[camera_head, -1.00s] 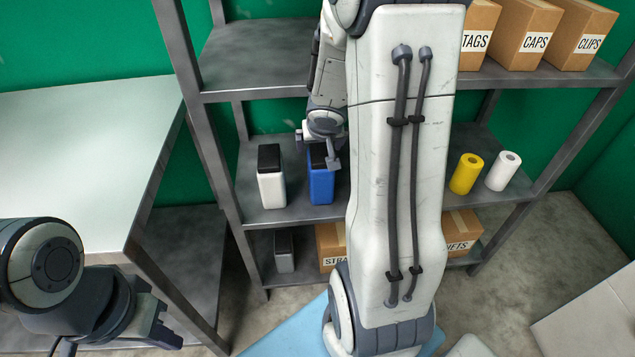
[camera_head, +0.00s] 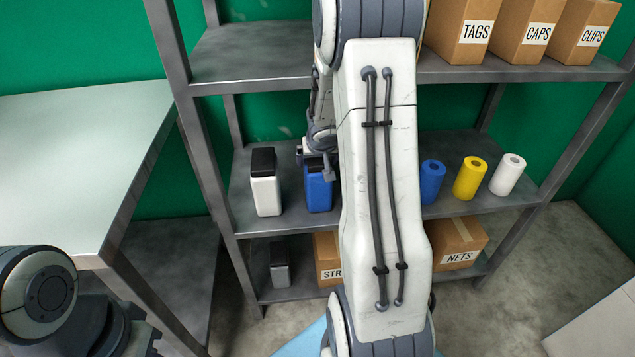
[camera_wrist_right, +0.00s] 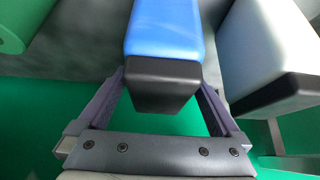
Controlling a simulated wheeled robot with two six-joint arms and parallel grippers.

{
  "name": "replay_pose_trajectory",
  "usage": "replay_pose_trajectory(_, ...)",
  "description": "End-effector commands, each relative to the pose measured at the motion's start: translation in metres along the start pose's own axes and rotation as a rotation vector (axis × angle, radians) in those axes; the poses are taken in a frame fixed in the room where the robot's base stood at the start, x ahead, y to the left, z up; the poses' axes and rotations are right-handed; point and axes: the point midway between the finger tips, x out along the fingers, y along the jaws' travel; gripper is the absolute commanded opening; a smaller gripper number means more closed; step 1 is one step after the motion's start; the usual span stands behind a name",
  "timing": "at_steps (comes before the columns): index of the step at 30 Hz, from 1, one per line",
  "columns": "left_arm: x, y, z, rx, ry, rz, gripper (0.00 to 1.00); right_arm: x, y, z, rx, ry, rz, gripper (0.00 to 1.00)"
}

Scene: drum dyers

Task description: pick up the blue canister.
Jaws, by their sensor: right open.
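The blue canister (camera_head: 319,194), with a black top, stands upright on the middle shelf, partly covered by my right gripper and arm. In the right wrist view the blue canister (camera_wrist_right: 163,35) has its black end between the fingers of my right gripper (camera_wrist_right: 160,80). The right gripper is open, with a finger on each side of the canister; I cannot tell whether either touches it. In the head view the right gripper (camera_head: 320,165) is at the canister's top. My left gripper (camera_head: 145,343) is at the lower left, away from the shelf; its jaws are unclear.
A white canister (camera_head: 265,192) stands just left of the blue one. Blue (camera_head: 432,181), yellow (camera_head: 469,178) and white (camera_head: 507,175) rolls stand further right. A green roll (camera_wrist_right: 12,28) shows in the wrist view. The upper shelf edge (camera_head: 520,73) is above; a pale table (camera_head: 75,160) is left.

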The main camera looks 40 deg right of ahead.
Motion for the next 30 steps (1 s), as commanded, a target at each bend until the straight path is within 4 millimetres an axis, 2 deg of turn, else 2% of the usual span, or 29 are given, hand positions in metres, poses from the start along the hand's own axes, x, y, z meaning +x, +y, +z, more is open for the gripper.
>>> replay_pose_trajectory(4,-0.0008,0.0001,-0.0001,0.000,0.000,0.000,0.00,-0.0007,0.0000,-0.0006,0.000,0.000,0.000,1.00)
replay_pose_trajectory(5,-0.0008,0.0001,-0.0001,0.000,0.000,0.000,0.00,-0.0008,0.0000,-0.0005,0.000,0.000,0.000,0.96)
replay_pose_trajectory(6,-0.0008,0.0001,-0.0001,0.000,0.000,0.000,0.00,-0.0008,0.0000,-0.0004,0.000,0.000,0.000,0.81)
replay_pose_trajectory(8,-0.0008,0.0001,-0.0001,0.000,0.000,0.000,0.00,-0.0008,0.0000,-0.0004,0.000,0.000,0.000,0.58)
replay_pose_trajectory(12,-0.0008,0.0001,-0.0001,0.000,0.000,0.000,0.00,-0.0008,-0.0001,-0.0003,0.000,0.000,0.000,0.04)
replay_pose_trajectory(13,-0.0008,0.0001,-0.0001,0.000,0.000,0.000,0.00,-0.0008,-0.0001,-0.0003,0.000,0.000,0.000,0.00)
replay_pose_trajectory(30,-0.0063,0.0005,-0.0004,0.000,0.000,0.000,0.00,-0.0061,-0.0028,-0.0046,-0.002,0.003,-0.002,0.00)
